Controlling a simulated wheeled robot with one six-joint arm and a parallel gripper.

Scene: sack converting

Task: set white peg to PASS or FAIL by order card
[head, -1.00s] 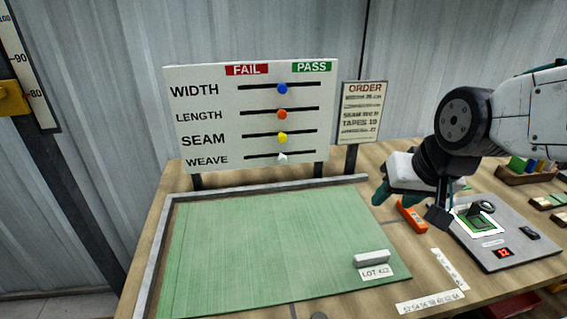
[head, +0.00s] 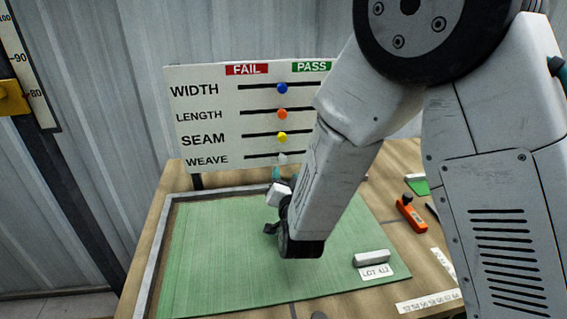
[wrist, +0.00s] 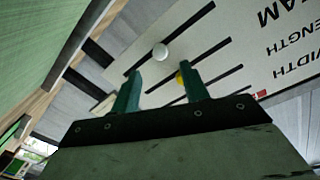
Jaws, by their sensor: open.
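The white peg (head: 283,157) sits near the middle of the WEAVE slot, the lowest row of the upright white board (head: 215,127). In the wrist view the white peg (wrist: 160,51) stands ahead of my gripper (wrist: 160,76), in line with the gap between its two green fingers. The fingers are apart and hold nothing. In the head view my gripper (head: 277,178) is just below the WEAVE row, partly hidden by my arm. The red FAIL label (head: 246,69) is at the board's top left-centre, the green PASS label (head: 311,67) to its right. The order card is hidden behind my arm.
The blue (head: 282,88), orange (head: 282,114) and yellow (head: 282,137) pegs sit mid-slot above. The yellow peg (wrist: 181,79) shows close to the right finger. A green mat (head: 230,260) lies below, with a grey bar (head: 372,257) at its right. An orange tool (head: 410,215) lies further right.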

